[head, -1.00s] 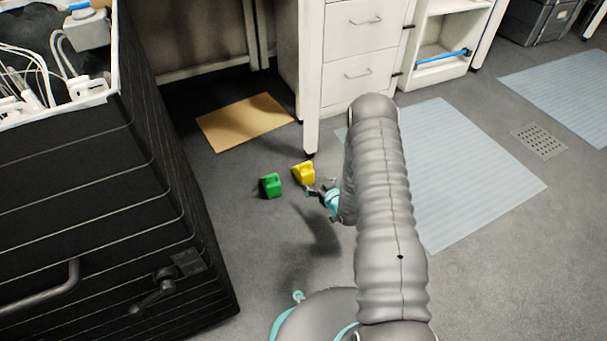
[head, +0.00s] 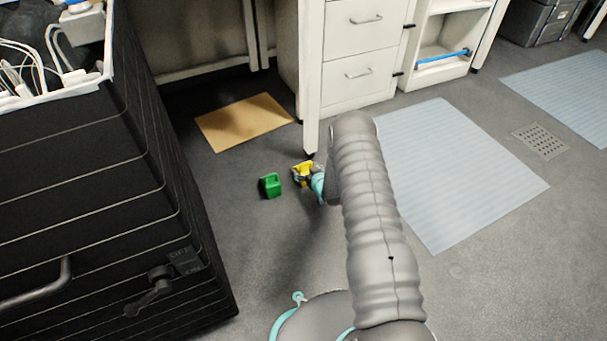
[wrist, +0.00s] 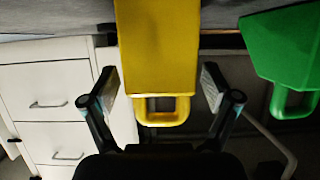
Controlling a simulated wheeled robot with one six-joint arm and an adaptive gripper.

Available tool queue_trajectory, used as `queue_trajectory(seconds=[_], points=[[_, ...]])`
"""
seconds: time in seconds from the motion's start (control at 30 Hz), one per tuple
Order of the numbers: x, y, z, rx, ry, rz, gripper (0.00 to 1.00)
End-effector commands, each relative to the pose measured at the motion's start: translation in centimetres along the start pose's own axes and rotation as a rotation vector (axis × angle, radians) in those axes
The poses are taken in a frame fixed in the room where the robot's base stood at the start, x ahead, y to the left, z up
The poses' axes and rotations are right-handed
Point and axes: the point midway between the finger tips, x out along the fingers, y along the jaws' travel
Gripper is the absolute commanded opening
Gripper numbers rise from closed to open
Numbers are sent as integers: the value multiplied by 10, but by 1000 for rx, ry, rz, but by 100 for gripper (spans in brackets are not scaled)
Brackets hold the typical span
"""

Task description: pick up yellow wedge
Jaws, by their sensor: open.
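The yellow wedge (head: 303,170) lies on the grey floor near a white cabinet leg, partly hidden by my gripper in the head view. In the wrist view the yellow wedge (wrist: 158,50) fills the upper middle, with its loop handle pointing toward my gripper. My gripper (wrist: 158,85) is open, with one finger on each side of the wedge's handle end and a visible gap on both sides. In the head view my gripper (head: 306,177) is at the wedge.
A green wedge-like block (head: 270,185) with a handle lies just left of the yellow wedge. It shows in the wrist view (wrist: 285,45). A white drawer cabinet (head: 357,55) stands behind, a black case (head: 100,190) at left. Floor around a tan mat (head: 243,121) is clear.

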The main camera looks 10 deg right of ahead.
Motion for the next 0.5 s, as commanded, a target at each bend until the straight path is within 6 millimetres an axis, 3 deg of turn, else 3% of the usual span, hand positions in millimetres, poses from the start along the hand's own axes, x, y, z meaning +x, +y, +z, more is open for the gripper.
queue_trajectory(seconds=[0.13, 0.4, 0.5], points=[[14, -1, 1, 0, 0, -1, 88], [16, -1, 0, 1, -1, 0, 88], [16, -1, 0, 1, -1, 0, 65]])
